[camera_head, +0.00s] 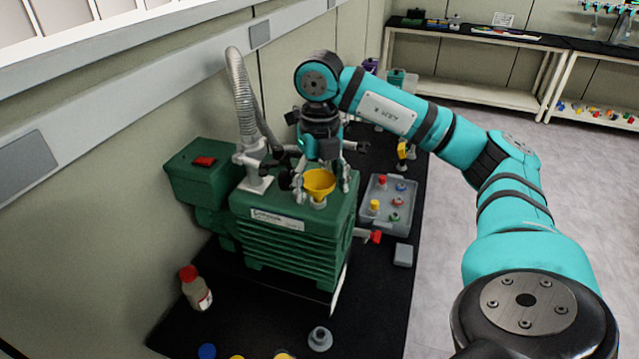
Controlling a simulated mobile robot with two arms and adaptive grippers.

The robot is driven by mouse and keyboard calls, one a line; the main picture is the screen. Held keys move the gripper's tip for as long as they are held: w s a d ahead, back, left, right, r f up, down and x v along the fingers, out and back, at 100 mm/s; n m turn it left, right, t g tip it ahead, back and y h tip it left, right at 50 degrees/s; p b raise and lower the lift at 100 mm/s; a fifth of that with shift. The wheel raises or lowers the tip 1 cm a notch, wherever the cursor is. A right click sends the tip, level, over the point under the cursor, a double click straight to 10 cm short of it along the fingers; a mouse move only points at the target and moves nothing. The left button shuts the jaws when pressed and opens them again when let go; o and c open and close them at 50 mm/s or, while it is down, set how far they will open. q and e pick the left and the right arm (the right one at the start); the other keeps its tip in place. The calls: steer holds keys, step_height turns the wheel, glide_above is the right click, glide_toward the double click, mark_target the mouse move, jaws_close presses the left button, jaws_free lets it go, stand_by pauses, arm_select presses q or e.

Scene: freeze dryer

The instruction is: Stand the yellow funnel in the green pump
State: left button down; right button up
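The yellow funnel (319,181) is upright, mouth up, at the top of the green pump (292,244), over a pale round port (318,203). Its lower end is small in the view, and I cannot tell how deep it sits in the port. My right gripper (321,187) points down over the pump, with its fingers spread to the left and right of the funnel. The fingers look apart from the funnel's rim. My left gripper is not in view.
A grey hose (243,105) rises from the pump's left side. A grey tray (373,191) with small coloured parts stands to the right. A red-capped bottle (196,290) and a grey fitting (320,338) stand in front on the black bench.

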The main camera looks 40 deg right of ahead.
steer(key=o, duration=0.3)
steer(key=shift+r, duration=6)
